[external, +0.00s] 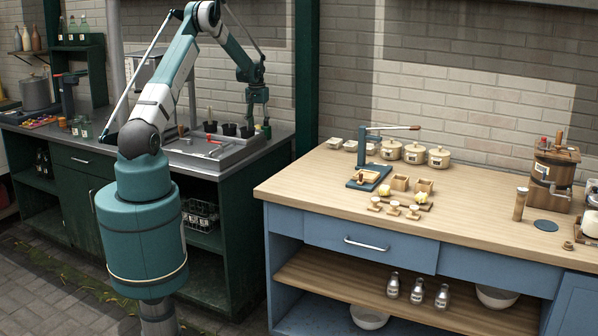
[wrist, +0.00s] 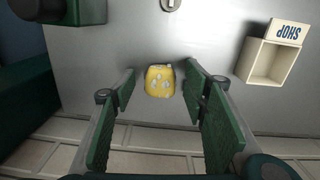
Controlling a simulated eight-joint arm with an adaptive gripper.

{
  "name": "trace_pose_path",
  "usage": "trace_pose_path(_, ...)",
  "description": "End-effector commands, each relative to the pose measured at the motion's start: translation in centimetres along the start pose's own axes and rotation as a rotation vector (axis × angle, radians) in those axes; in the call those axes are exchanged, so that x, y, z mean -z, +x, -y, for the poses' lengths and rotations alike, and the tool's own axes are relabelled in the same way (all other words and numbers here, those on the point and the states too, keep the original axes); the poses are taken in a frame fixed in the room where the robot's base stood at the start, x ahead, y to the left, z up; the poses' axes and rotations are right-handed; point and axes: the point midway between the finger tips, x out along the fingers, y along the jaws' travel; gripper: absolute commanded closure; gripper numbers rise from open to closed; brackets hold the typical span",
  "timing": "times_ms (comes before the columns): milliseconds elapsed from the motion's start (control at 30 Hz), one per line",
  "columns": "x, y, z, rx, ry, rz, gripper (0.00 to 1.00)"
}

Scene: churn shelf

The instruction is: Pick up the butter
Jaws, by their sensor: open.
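Small yellow lumps that look like butter (external: 413,197) sit on the wooden counter, among small wooden boxes and stamps. My gripper (external: 258,122) is low over the back of the grey metal counter at the left, well away from them. In the wrist view my gripper (wrist: 160,95) is open, with a green-padded finger on each side. A small yellow block (wrist: 160,80) with pale marks shows between and beyond the fingers, on the grey surface. I cannot tell whether this block is butter. It does not show clearly in the external view.
The wooden counter (external: 300,185) also holds a lever press (external: 370,178), lidded pots (external: 414,153) and a wooden churn (external: 553,170). Black cups (external: 229,129) stand near my gripper. An open cream box marked SHOP (wrist: 270,60) lies at right in the wrist view. The brick wall is close.

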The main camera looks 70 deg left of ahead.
Motion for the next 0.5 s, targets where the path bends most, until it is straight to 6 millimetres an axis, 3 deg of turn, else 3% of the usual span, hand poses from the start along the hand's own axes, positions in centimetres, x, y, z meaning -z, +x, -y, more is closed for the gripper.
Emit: trace_pose_path(500,0.01,0.05,0.01,0.0,0.0,0.0,0.55)
